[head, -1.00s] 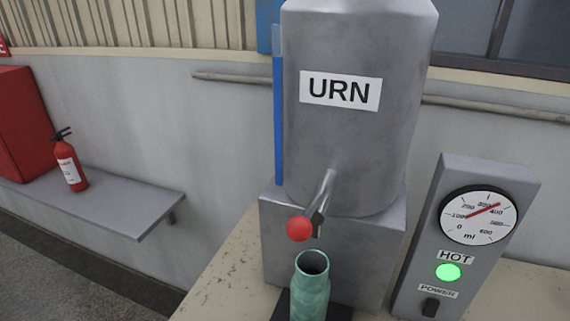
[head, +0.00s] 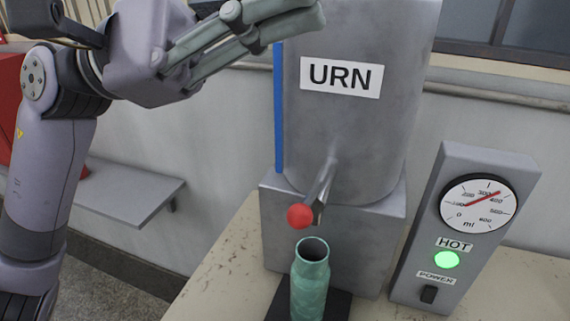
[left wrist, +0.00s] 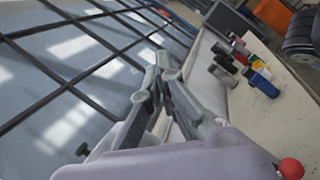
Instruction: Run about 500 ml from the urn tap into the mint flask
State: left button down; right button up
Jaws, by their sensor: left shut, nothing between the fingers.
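The grey urn (head: 345,135) stands at the centre of the head view on a grey block. Its tap (head: 322,188) has a red ball knob (head: 300,216). The mint flask (head: 311,283) stands upright with its open mouth under the spout; its inside looks dark and no stream shows. My left gripper (head: 300,20) is shut and empty, its fingers pointing right across the urn's upper left, well above the tap. The left wrist view shows its closed fingers (left wrist: 165,70) and a red ball (left wrist: 290,169), apparently the knob. My right gripper is out of view.
A panel (head: 465,230) at the right has an ml dial (head: 477,215), its red needle pointing up-right near 400. A green HOT light (head: 446,260) is lit above a POWER switch (head: 429,294). A grey shelf (head: 130,190) lies left. Several bottles (left wrist: 240,65) show in the wrist view.

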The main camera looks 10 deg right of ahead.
pick_arm(q)
jog(key=w+a+f+m+t+y, duration=0.1)
jog(key=a+f+m+t+y, duration=0.2)
jog(key=t+y, duration=0.8)
jog(key=a+m+y, duration=0.2)
jog(key=m, duration=0.2)
jog(key=shift+w+a+t, duration=0.25)
jog(key=shift+w+t, duration=0.05)
jog(key=shift+w, duration=0.05)
jog(key=shift+d+f, duration=0.1)
jog(key=p, duration=0.2)
send_near(309, 197)
jog(key=w+d, duration=0.1)
jog(key=w, duration=0.2)
jog(key=s+f, duration=0.1)
jog(key=s+d+f+p, duration=0.1)
jog(key=f, duration=0.1)
jog(key=shift+s+f, duration=0.1)
jog(key=shift+f, duration=0.1)
